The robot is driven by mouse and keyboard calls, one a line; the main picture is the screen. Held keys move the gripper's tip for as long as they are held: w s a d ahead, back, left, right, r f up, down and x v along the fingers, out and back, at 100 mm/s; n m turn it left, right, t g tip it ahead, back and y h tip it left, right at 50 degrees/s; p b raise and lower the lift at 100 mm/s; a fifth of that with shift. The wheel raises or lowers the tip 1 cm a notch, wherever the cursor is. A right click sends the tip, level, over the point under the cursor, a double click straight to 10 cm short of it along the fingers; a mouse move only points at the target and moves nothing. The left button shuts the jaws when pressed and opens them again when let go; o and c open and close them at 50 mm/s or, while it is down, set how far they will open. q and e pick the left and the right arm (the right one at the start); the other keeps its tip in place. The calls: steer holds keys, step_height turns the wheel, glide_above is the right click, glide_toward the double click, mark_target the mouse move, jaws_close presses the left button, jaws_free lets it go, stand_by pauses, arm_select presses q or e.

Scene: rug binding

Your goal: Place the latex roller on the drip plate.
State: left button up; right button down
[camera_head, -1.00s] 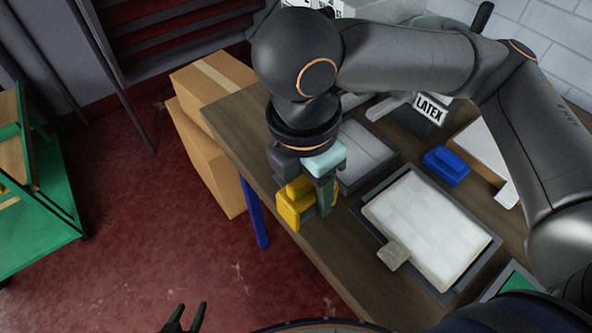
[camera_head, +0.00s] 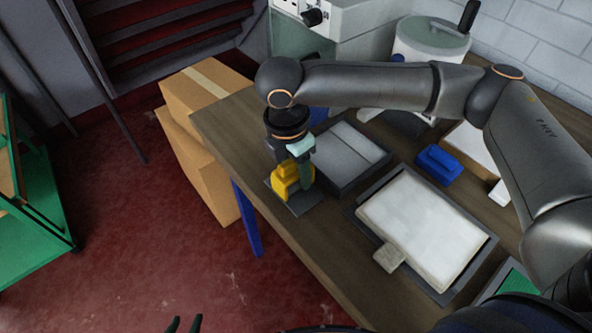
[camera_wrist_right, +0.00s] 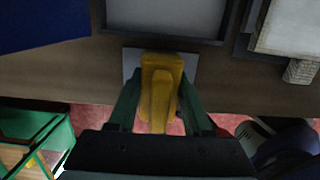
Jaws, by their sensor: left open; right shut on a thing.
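The latex roller, a yellow blocky tool (camera_head: 286,180), is held between the fingers of my right gripper (camera_head: 302,178). In the right wrist view the yellow roller (camera_wrist_right: 160,85) sits between the two dark green fingers (camera_wrist_right: 160,108). The drip plate, a thin grey plate (camera_head: 302,206), lies near the table's front edge, directly under the roller. The plate also shows in the right wrist view (camera_wrist_right: 131,62), partly hidden by the roller. I cannot tell whether roller and plate touch. My left gripper (camera_head: 185,324) is open and empty at the bottom edge, away from the table.
A grey tray (camera_head: 340,185) stands right behind the plate. A pale rug piece (camera_head: 420,225) lies on a dark board to the right, with a blue block (camera_head: 438,165) beyond. Cardboard boxes (camera_head: 205,90) stand left of the table, and a green cart (camera_head: 40,225) farther left.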

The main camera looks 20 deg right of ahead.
steer(key=shift+f, duration=0.2)
steer(key=shift+f, duration=0.1)
steer(key=shift+c, duration=1.6)
jaws_free()
steer(key=r, duration=0.4)
steer(key=a+r, duration=0.1)
steer(key=r, duration=0.3)
steer(key=r+p, duration=0.1)
steer(key=r, duration=0.3)
steer(key=shift+s+a+r, duration=0.1)
steer(key=shift+s+a, duration=0.1)
steer(key=shift+s, duration=0.05)
